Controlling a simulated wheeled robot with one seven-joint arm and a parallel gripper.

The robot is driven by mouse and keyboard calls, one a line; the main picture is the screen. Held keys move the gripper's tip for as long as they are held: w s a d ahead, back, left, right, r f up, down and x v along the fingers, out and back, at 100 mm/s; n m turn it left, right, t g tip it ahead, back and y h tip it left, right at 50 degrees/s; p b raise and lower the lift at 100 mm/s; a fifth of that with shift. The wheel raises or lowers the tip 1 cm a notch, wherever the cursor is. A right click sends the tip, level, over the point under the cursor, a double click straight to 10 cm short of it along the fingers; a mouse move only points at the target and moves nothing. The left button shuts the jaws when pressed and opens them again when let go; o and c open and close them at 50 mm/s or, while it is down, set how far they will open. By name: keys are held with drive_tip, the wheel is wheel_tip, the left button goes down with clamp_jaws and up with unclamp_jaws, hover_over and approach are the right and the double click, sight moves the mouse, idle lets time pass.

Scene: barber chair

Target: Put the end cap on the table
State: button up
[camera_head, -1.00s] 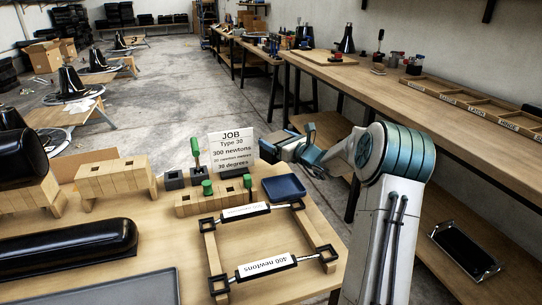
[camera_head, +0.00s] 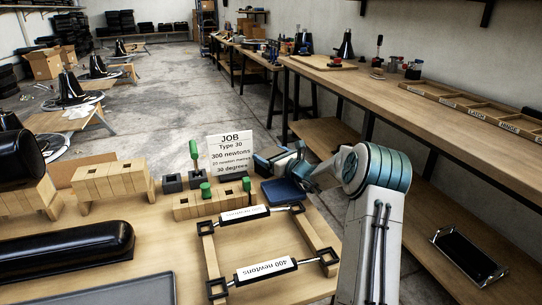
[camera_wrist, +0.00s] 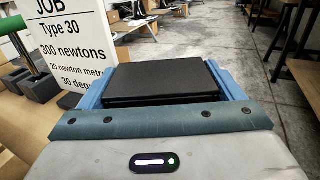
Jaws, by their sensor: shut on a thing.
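My gripper (camera_head: 264,161) is over the far edge of the near wooden table (camera_head: 160,272), just right of the job sign and above the blue tray. In the wrist view, a flat black block (camera_wrist: 163,80) sits between the blue sides of my gripper (camera_wrist: 165,100). I take it for the end cap, though its outline against the gripper is not clear. My gripper is shut on it.
The job sign (camera_head: 230,152) stands close left of my gripper. The blue tray (camera_head: 283,191), a wooden block with green-topped pegs (camera_head: 205,190) and a frame with labelled bars (camera_head: 266,268) crowd the table. A long black pad (camera_head: 65,254) lies at left.

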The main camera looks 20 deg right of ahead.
drive_tip(key=o, duration=1)
drive_tip(key=shift+c, duration=0.2)
drive_tip(key=shift+s+r, duration=0.1)
drive_tip(key=shift+r, duration=0.05)
drive_tip(key=p+v, duration=0.1)
drive_tip(key=v, duration=1.1)
drive_tip(key=shift+p, duration=0.4)
